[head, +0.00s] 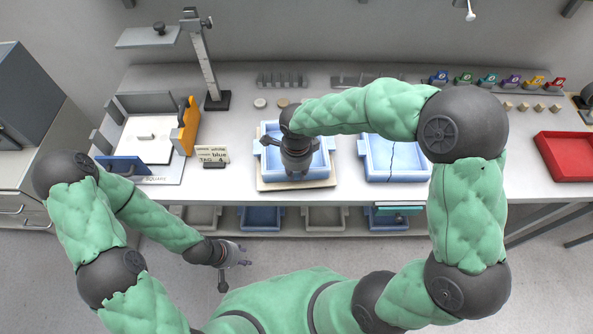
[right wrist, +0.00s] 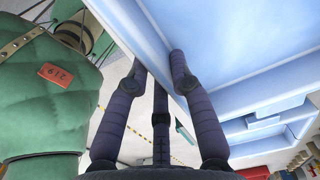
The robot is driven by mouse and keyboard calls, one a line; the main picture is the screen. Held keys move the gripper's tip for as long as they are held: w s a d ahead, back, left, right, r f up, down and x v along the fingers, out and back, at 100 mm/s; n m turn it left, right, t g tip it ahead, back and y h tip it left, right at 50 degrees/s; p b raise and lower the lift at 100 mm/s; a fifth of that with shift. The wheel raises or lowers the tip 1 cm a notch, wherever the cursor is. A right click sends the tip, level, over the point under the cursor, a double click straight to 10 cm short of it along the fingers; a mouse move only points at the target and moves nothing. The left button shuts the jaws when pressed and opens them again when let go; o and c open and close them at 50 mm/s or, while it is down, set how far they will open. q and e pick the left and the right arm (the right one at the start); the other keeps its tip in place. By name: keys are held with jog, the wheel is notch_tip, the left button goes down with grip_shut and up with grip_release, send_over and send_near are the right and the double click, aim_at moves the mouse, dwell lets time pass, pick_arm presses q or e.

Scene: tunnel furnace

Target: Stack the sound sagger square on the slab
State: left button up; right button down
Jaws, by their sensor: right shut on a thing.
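A light blue square sagger (head: 264,166) with no visible crack sits over a cream slab (head: 262,185) on the bench. The slab's edge shows at the front and sides; the view does not tell whether the sagger touches it. My right gripper (head: 297,172) reaches down at the sagger's front side. In the right wrist view its fingers (right wrist: 160,72) are shut on the blue sagger wall (right wrist: 146,38), one finger on each side. A second blue sagger (head: 412,172), with a dark crack, stands to the right. My left gripper (head: 246,254) is open and empty, low in front of the bench.
A white-bedded fixture (head: 148,150) with orange and blue blocks stands at left, beside a small tag sign (head: 213,154). A height gauge (head: 208,60) stands behind. A red tray (head: 570,155) is at far right. Bins (head: 262,218) sit under the bench.

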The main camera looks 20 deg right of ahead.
jog(key=shift+w, duration=0.1)
jog(key=c, duration=1)
grip_release()
jog(key=shift+f, duration=0.15)
notch_tip(320, 180, up, 12)
jog(key=shift+s, duration=0.2)
